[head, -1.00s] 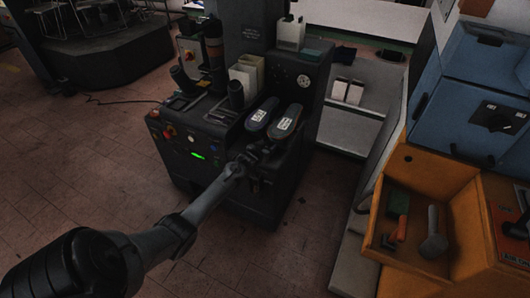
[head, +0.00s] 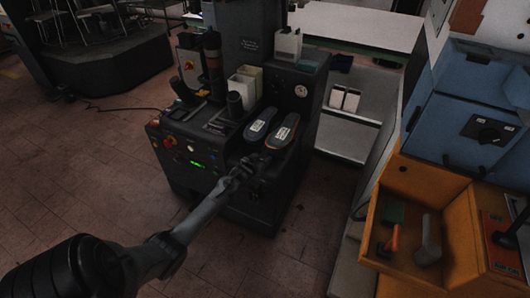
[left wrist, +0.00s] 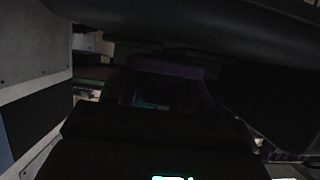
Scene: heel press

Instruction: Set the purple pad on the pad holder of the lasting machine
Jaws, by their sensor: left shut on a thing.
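The lasting machine (head: 237,183) is a dark cabinet in the middle of the head view. Two sole-shaped pieces with white labels lie side by side on its top, a bluish one (head: 260,126) and a darker one with a reddish edge (head: 284,131). My left gripper (head: 256,165) is at the machine's front, just below these pieces. In the dark left wrist view a purple strip (left wrist: 170,67) shows at the gripper, which is shut on it; I take it for the purple pad. The pad is not clear in the head view. The pad holder cannot be made out. My right gripper is out of view.
An orange tray (head: 376,222) with several tools stands at the right, below a blue cabinet (head: 455,100). Pale bins (head: 247,84) and dark cylinders stand on the machine's left part. The floor (head: 90,180) left of the machine is clear.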

